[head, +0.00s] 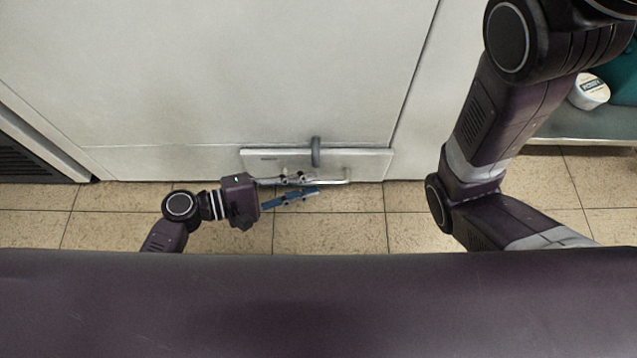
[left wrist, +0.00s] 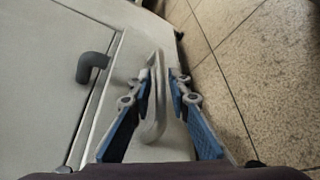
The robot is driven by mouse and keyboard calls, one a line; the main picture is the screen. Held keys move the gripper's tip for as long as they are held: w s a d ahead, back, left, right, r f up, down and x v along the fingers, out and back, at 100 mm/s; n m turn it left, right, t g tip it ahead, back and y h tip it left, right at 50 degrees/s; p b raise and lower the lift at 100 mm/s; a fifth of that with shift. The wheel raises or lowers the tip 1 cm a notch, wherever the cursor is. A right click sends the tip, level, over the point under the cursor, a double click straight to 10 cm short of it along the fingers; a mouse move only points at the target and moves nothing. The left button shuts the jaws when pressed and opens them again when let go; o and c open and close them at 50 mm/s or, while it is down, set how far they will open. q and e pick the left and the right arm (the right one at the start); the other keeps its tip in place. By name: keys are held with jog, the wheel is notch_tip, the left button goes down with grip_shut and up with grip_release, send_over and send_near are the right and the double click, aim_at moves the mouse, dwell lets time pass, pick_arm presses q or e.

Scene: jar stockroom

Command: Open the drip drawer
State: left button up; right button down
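The drip drawer (head: 370,162) is a low, wide pale panel at the foot of the white cabinet. It looks shut. Its pale bar handle (head: 346,177) runs along the front, partly hidden by my left gripper (head: 316,186). In the left wrist view the fingers of my left gripper (left wrist: 164,68) are apart, and the handle (left wrist: 152,125) shows between them, close to the left finger. I cannot tell whether they touch. A dark grey latch (head: 316,152) sits at the drawer's top edge; it also shows in the left wrist view (left wrist: 92,66). My right gripper is out of view.
The large cabinet door (head: 220,70) rises above the drawer. The tiled floor (head: 330,230) in front is clear. A dark vent grille (head: 35,162) is at the left. A low shelf (head: 590,125) with a white-lidded jar (head: 589,92) is at the right, beyond my right arm.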

aim_at(312, 184)
pick_arm(q)
jog(key=shift+b+x, duration=0.5)
jog(key=shift+x, duration=1.1)
jog(key=shift+c, duration=0.4)
grip_shut()
